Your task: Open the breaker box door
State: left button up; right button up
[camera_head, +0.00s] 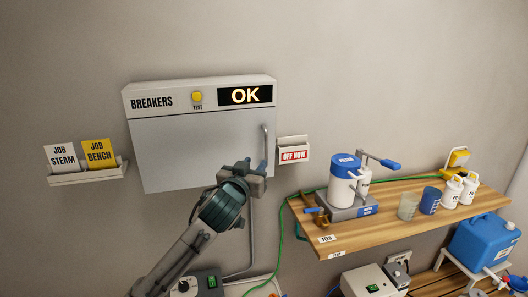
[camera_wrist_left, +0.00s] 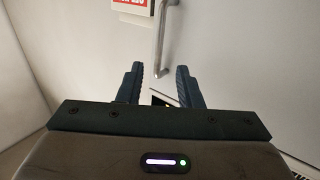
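The breaker box (camera_head: 199,92) hangs on the wall with a grey door (camera_head: 195,150) that looks shut. Its vertical bar handle (camera_head: 265,143) is at the door's right side; the handle also shows in the left wrist view (camera_wrist_left: 160,40). My left gripper (camera_head: 257,168) is at the lower part of the handle in the head view. In the left wrist view its two dark fingers (camera_wrist_left: 159,72) are apart, with the handle's near end in line with the gap between them. I cannot tell whether they touch it. My right gripper is not in view.
A card rack (camera_head: 88,174) is left of the box. A wooden shelf (camera_head: 390,228) with a blue-and-white device (camera_head: 345,180), cups and bottles stands at the right. A green cable hangs beside it.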

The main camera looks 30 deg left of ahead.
aim_at(266, 151)
pick_arm(q)
jog(key=p+x, duration=0.2)
jog(key=x, duration=0.6)
jog(key=shift+w+f, duration=0.15)
jog(key=shift+w, duration=0.25)
jog(key=c, duration=0.6)
grip_shut()
